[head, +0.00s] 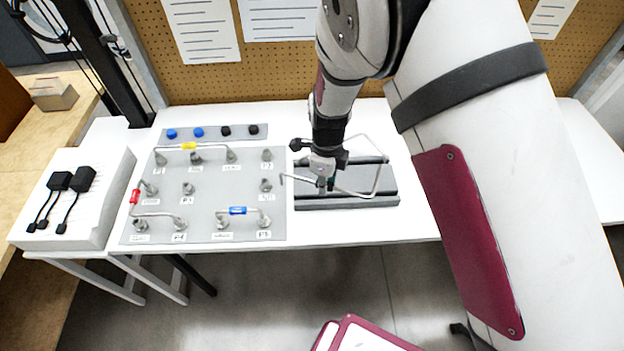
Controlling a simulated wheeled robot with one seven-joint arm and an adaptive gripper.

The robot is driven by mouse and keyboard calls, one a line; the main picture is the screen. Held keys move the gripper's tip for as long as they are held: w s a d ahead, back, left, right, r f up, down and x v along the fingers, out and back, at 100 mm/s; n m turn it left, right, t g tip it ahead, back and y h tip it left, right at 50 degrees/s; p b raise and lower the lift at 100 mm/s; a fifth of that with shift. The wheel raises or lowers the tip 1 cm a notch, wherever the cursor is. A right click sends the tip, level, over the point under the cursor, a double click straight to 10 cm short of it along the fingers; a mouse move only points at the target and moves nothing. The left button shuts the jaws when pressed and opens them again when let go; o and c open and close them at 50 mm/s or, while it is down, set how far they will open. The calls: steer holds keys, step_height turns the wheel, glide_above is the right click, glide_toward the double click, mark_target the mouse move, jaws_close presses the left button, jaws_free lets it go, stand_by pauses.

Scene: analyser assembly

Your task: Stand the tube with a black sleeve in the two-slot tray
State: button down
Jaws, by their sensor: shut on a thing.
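My gripper (326,182) points down over the two-slot tray (350,203), a grey block with dark slots on the table, right of the fitting panel. It is shut on a thin bent grey tube (379,178) that spreads to both sides of the fingers. The tube's left end shows near the panel's right edge. Its right part bends around above the tray. The fingers hide the middle of the tube, so I cannot see a black sleeve on it. I cannot tell whether the tube touches the tray.
The grey panel (205,205) carries several fittings and tubes with yellow (188,146), red (135,197) and blue (238,210) sleeves. A strip (212,132) with blue and black knobs lies behind it. A white box (70,200) with black connectors stands left. The table right of the tray is partly hidden by my arm.

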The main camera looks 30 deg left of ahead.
steer(key=shift+m, duration=0.4)
steer(key=d, duration=0.2)
steer(key=w+d, duration=0.1)
steer(key=d, duration=0.1)
steer(key=shift+d, duration=0.35)
steer(key=shift+f+b, duration=1.3)
steer(key=shift+f, duration=1.8)
steer(key=shift+f+p, duration=0.45)
steer(key=shift+f, duration=0.75)
steer(key=c, duration=1.5)
jaws_free()
